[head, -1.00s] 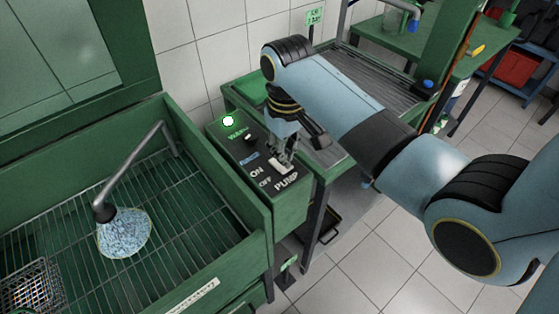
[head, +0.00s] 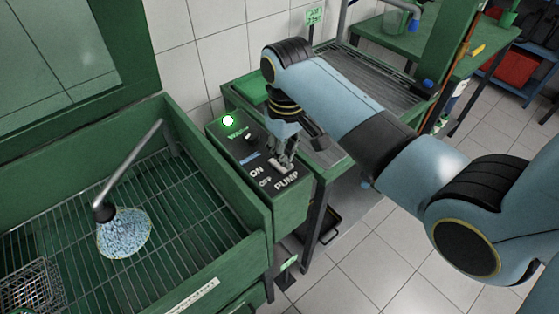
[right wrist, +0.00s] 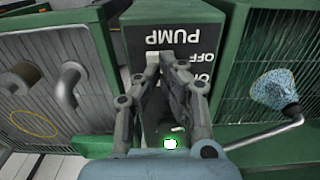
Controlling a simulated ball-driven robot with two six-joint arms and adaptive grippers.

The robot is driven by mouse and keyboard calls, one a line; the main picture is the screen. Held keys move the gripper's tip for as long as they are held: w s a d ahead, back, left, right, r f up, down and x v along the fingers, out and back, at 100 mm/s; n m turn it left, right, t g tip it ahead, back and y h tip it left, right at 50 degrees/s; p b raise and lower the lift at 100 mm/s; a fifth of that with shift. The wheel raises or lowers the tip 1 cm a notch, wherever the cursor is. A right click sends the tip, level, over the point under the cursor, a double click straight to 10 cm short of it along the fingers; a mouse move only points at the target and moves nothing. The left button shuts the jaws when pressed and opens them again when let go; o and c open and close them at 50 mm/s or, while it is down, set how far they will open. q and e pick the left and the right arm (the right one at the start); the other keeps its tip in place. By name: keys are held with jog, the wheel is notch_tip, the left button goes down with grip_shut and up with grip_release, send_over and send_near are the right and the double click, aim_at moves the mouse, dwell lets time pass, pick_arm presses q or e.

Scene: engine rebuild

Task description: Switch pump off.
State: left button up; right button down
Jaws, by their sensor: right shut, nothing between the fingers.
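The pump control box (head: 233,170) is a dark panel on a green housing, lettered ON, OFF and PUMP. A green lamp (head: 229,121) glows at its far end. My right gripper (head: 283,164) is shut and empty, pointing down with its fingertips at the panel close to the PUMP lettering. In the right wrist view the fingertips (right wrist: 160,58) are together beside that lettering. The pump switch is mostly hidden behind the fingers, so I cannot tell its position or whether they touch it. My left gripper is out of view.
The green wash basin (head: 222,190) with a wire grate floor lies left of the box. A small knob (head: 250,138) stands on the panel near the lamp. A ridged draining table (head: 385,78) stands behind my right arm. Tiled floor is clear at lower right.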

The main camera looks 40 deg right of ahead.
jog(key=shift+f+b, duration=0.45)
jog(key=shift+f, duration=0.55)
dwell(0.3)
jog(key=shift+s, duration=0.1)
notch_tip(320, 180, up, 3)
jog(key=p, duration=0.2)
jog(key=shift+f+p, duration=0.1)
jog(key=shift+p, duration=0.25)
jog(key=shift+r, duration=2.1)
